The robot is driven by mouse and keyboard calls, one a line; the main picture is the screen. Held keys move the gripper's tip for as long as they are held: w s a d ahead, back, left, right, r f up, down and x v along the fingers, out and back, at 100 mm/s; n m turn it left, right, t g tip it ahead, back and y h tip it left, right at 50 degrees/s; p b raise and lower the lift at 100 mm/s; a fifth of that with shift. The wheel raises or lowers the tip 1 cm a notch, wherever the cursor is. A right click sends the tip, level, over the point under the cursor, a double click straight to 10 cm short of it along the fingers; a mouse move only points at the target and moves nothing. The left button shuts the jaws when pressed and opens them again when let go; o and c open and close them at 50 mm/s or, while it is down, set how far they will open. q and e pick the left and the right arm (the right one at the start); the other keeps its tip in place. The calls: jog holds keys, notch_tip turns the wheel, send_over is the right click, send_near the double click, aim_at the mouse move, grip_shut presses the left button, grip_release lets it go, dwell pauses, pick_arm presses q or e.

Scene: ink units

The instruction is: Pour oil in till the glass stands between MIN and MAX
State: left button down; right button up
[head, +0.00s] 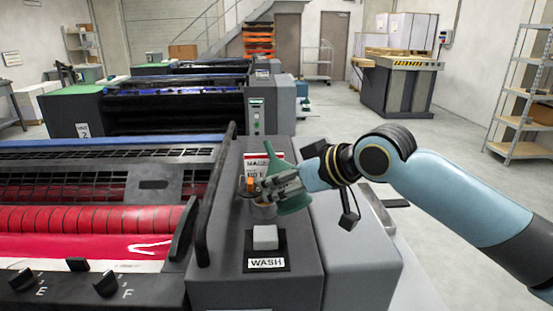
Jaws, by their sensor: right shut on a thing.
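My right gripper (262,187) reaches in from the right over the grey end housing of the near press. A small orange part (250,184) shows at the fingertips. A short round grey-brown fitting (263,211) shows under the gripper; I cannot tell whether anything touches it. I cannot make out a sight glass, its marks or any oil. My left gripper is out of view.
A pale WASH button (265,237) stands on the housing in front of the gripper. A dark upright handle bar (213,195) is left of it, beside the red rollers (90,219). A second press (165,107) stands behind. Floor at the right is open, with a shelf rack (522,105).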

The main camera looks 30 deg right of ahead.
jog(key=shift+s+r+g+p, duration=0.2)
jog(key=shift+g+p, duration=0.2)
jog(key=shift+p, duration=0.45)
jog(key=g+p, duration=0.1)
jog(key=s+p, duration=0.1)
jog(key=p, duration=0.1)
jog(key=shift+d+f+g+p, duration=0.1)
jog(key=shift+f+g+p, duration=0.2)
jog(key=shift+g, duration=0.1)
jog(key=shift+s+f+g+h+p, duration=0.15)
jog(key=shift+g+h+p, duration=0.2)
jog(key=shift+p, duration=0.2)
jog(key=shift+d+f, duration=0.1)
jog(key=shift+f, duration=0.05)
pick_arm(q)
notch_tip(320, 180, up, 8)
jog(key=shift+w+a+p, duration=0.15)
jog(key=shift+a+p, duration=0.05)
jog(key=shift+p, duration=0.1)
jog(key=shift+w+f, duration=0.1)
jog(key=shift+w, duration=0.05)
pick_arm(e)
jog(key=shift+f, duration=0.1)
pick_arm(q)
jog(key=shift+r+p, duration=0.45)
pick_arm(e)
jog(key=shift+s+g, duration=0.1)
jog(key=shift+g, duration=0.25)
